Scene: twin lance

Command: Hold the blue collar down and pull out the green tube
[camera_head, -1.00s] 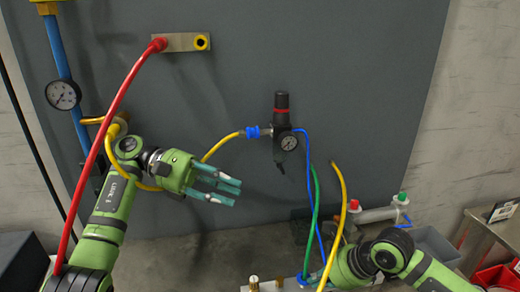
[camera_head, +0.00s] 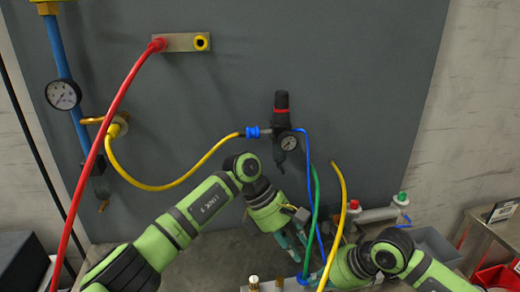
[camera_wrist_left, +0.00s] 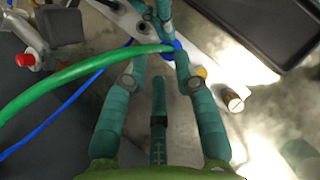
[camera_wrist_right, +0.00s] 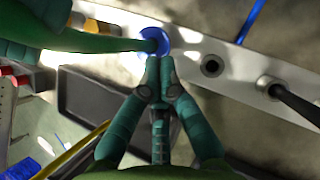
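The green tube (camera_head: 316,200) arches down to a light metal manifold bar (camera_wrist_right: 225,62). Its end sits in the blue collar (camera_wrist_right: 146,38) on the bar; the collar also shows in the left wrist view (camera_wrist_left: 178,47). My right gripper (camera_wrist_right: 159,64) has its fingertips together at the collar's edge, beside the tube, and appears to touch the collar. My left gripper (camera_wrist_left: 160,58) is open, its fingers spread to either side of the tube's end close to the collar. Whether they touch the tube cannot be told.
A blue tube (camera_head: 308,160) and a yellow tube (camera_head: 343,190) rise near the green one. A dark tray (camera_wrist_right: 85,100) lies beside the bar. A valve with red and green caps (camera_head: 378,213) stands to the right. A red hose (camera_head: 104,130) hangs at the left.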

